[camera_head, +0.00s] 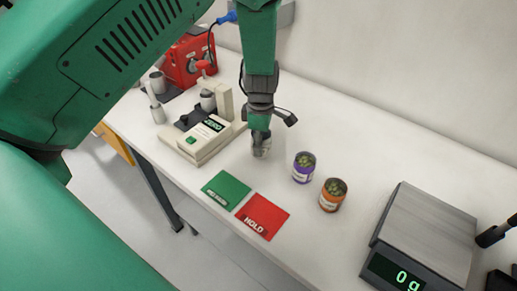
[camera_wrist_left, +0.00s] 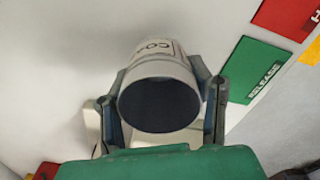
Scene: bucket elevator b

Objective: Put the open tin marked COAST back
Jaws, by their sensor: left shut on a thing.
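A pale tin (camera_wrist_left: 160,95) with a white label reading "CO", the rest hidden, sits between the fingers of my left gripper (camera_wrist_left: 165,105) in the left wrist view. Its round end facing the camera looks dark inside. In the head view the left gripper (camera_head: 262,138) points down and is shut on this tin (camera_head: 261,150), at or just above the white bench; I cannot tell if it touches. A purple tin (camera_head: 304,168) and an orange tin (camera_head: 333,195), both with green contents, stand to its right.
A green RELEASE card (camera_head: 226,189) and a red HOLD card (camera_head: 262,216) lie at the bench's front edge. A beige device reading ZERO (camera_head: 208,128) stands left, with a red box (camera_head: 188,60) behind. A scale (camera_head: 425,235) reading 0 g stands right. Dark parts at the right edge are unclear.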

